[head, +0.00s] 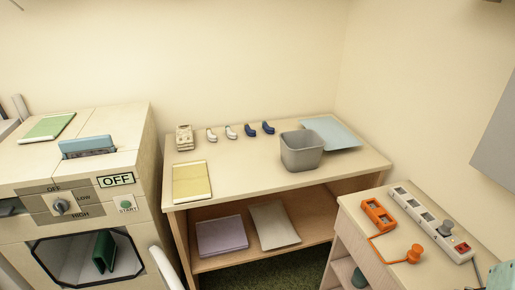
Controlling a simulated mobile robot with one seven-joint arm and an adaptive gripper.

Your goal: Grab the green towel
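A light green folded towel-like cloth (47,127) lies flat on top of the machine (120,158) at the left. A dark green folded piece (104,252) stands upright inside the machine's dark-framed front opening. I cannot tell for sure which of the two is the green towel. My gripper cannot be made out in the head view. A pale teal part shows at the bottom right corner, but I cannot tell what it is.
A blue folded piece (88,147) stands on the machine. The wooden table (235,170) holds a yellow folded piece (191,181), a grey bin (301,150), a light blue sheet (330,132) and small items. A low cabinet (360,225) with power strips is at right.

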